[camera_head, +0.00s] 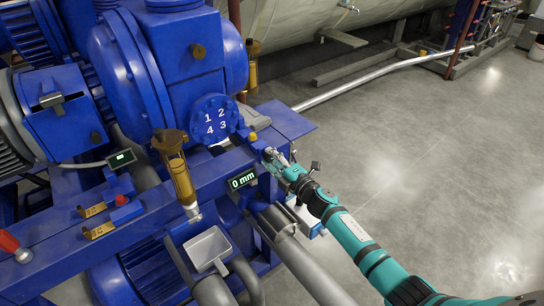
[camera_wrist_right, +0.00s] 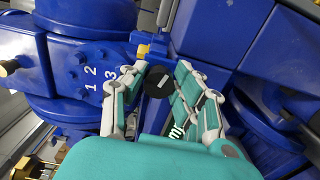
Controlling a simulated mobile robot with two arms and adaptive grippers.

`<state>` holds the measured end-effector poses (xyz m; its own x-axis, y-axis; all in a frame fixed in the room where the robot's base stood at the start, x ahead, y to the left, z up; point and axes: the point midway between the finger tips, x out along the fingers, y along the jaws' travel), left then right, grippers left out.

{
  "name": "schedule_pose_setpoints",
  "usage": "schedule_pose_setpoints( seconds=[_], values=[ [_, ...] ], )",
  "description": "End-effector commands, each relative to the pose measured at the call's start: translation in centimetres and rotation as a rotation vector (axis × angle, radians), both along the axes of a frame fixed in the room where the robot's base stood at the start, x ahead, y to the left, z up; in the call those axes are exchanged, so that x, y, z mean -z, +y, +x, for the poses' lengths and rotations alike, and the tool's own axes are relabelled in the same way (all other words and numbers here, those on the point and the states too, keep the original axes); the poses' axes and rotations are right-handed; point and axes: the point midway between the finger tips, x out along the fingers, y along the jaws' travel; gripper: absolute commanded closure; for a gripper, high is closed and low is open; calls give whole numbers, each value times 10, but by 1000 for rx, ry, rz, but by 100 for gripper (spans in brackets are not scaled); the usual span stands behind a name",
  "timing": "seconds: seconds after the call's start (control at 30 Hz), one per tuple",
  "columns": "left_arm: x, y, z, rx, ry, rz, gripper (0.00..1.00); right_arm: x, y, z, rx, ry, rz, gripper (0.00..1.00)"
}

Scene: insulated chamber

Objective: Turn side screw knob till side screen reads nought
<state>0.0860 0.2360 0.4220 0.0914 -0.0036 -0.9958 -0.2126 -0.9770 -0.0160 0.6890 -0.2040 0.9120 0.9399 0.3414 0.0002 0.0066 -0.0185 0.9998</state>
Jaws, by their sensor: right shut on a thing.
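The side screen (camera_head: 242,180) on the front of the blue beam reads "0 mm" in bright digits. In the right wrist view it is mostly covered by my gripper. The side screw knob (camera_wrist_right: 157,82) is a small black disc with a pale line on its face, on the blue machine. My right gripper (camera_head: 272,157) is at the beam's right end, with its fingers on either side of the knob and shut on it. In the head view the gripper hides the knob. My left gripper is not in view.
A blue disc marked 1 to 4 (camera_head: 214,118) sits above the beam. A second small screen (camera_head: 122,158) is at left, too small to read. A brass and clear cylinder (camera_head: 178,170) stands before the beam. The grey floor (camera_head: 430,150) at right is clear.

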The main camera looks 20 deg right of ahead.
Motion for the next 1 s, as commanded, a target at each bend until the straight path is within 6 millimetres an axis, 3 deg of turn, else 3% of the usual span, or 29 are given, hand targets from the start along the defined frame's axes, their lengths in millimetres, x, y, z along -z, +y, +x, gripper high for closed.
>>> schedule_pose_setpoints(
  seconds=[0.4,1.0],
  values=[
    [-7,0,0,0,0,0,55,1,-1,0,1,73,195,100],
    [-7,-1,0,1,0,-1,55,2,-1,0,1,85,228,100]
  ],
)
